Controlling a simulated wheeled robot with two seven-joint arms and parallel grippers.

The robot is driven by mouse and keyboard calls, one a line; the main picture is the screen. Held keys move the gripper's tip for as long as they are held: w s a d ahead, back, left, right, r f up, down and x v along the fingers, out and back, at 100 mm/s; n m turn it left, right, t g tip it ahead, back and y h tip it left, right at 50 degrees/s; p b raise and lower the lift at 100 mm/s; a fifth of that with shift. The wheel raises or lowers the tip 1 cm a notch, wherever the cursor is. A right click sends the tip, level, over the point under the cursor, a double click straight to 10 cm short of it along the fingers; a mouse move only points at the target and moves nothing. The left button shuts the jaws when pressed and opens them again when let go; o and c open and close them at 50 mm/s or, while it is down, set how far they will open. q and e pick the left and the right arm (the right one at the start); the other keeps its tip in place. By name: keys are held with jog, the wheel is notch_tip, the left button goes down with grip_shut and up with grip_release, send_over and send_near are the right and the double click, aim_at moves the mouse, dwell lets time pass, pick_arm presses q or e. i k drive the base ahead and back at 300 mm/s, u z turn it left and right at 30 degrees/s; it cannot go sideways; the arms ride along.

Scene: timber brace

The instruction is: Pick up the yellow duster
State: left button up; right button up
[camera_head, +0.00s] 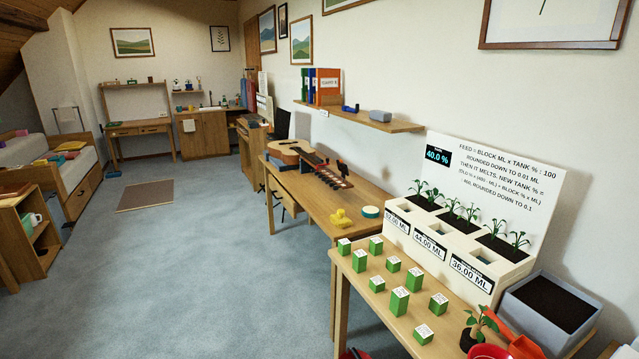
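A small, lumpy yellow object (342,219), which may be the yellow duster, lies on the wooden table (318,207) along the right wall. It is near the table's front edge, left of a round teal-rimmed item (370,212). It is too small to tell its exact shape. Neither of my grippers shows in the head view.
A guitar (289,152) and a long dark-and-wood item (326,176) lie farther back on that table. Nearer, another table holds several green blocks (399,301), a white planter (455,240), a grey bin (550,308) and a potted plant (477,330). The blue-grey floor (200,260) is open at left.

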aim_at(339, 220)
jog(key=u, duration=0.05)
jog(key=k, duration=0.65)
jog(key=u, duration=0.8)
jog(key=i, duration=1.05)
jog(key=u, duration=0.95)
jog(key=i, duration=1.75)
jog(key=z, duration=0.55)
jog(key=i, duration=0.95)
jog(key=z, duration=0.95)
